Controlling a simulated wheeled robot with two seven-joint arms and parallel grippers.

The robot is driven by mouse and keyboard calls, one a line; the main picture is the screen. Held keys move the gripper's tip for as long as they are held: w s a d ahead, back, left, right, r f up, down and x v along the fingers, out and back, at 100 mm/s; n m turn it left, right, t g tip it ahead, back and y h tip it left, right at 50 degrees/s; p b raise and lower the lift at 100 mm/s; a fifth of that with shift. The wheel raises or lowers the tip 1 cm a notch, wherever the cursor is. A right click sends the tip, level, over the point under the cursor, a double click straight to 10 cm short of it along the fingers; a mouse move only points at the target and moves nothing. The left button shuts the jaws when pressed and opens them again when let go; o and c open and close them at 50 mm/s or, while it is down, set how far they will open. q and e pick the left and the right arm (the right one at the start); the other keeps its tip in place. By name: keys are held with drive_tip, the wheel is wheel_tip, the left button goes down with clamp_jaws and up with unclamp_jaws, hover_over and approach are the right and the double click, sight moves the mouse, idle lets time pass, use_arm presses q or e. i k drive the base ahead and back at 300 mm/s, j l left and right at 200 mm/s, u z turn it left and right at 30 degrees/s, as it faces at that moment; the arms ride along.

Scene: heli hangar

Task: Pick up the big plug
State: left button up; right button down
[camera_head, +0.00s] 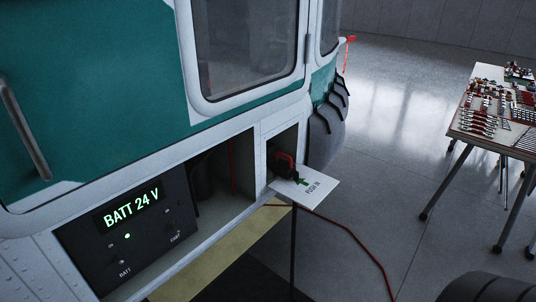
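A red and black plug-like object (283,162), seemingly the big plug, sits in a small open recess in the side of the helicopter. Part of it is hidden by the recess wall, and I cannot tell whether it is seated in a socket. A white flap marked "PUSH IN" (318,190) with a green arrow sticks out just below and in front of it. Neither of my grippers is in view.
A dark "BATT 24 V" panel (128,235) sits in an open bay to the left. A red cable (352,232) runs over the floor. A table (462,126) with many tools stands at right. The floor between is mostly clear.

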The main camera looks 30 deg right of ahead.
sight(283, 169)
drive_tip(key=i+l+u, duration=0.1)
drive_tip(key=l, duration=0.5)
drive_tip(key=i+l+u, duration=0.15)
drive_tip(key=l, duration=0.5)
drive_tip(key=i+l+u, duration=0.1)
drive_tip(key=l, duration=0.55)
drive_tip(key=i+l+u, duration=0.15)
drive_tip(key=l, duration=0.55)
